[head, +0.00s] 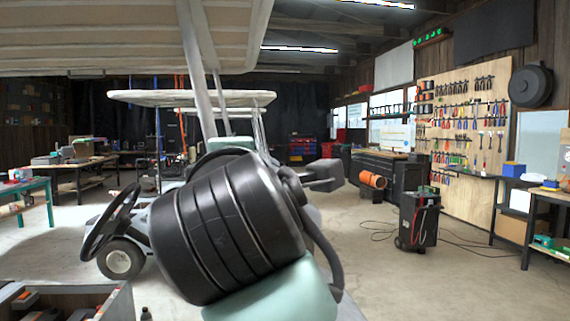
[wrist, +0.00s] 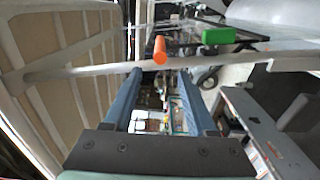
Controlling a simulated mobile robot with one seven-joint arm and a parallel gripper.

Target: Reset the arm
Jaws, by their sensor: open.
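My gripper (wrist: 167,74) shows in the wrist view as two blue fingers standing out from a dark plate, apart from each other. No held thing shows between them; a background of small items shows through the gap. In the head view a large black ribbed part of my arm, with pale green parts, fills the middle and hides much of the cart behind it. I cannot make out the fingers in the head view. A pale cart roof (head: 120,40) hangs overhead at the upper left; its ribbed underside (wrist: 55,85) also fills the left of the wrist view.
A steering wheel (head: 110,222) stands left of my arm. A pale post (wrist: 100,70) crosses the wrist view near the fingertips. An orange piece (wrist: 160,50) and a green piece (wrist: 218,36) show beyond. A black wheeled unit (head: 418,218) stands right; floor before it is clear.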

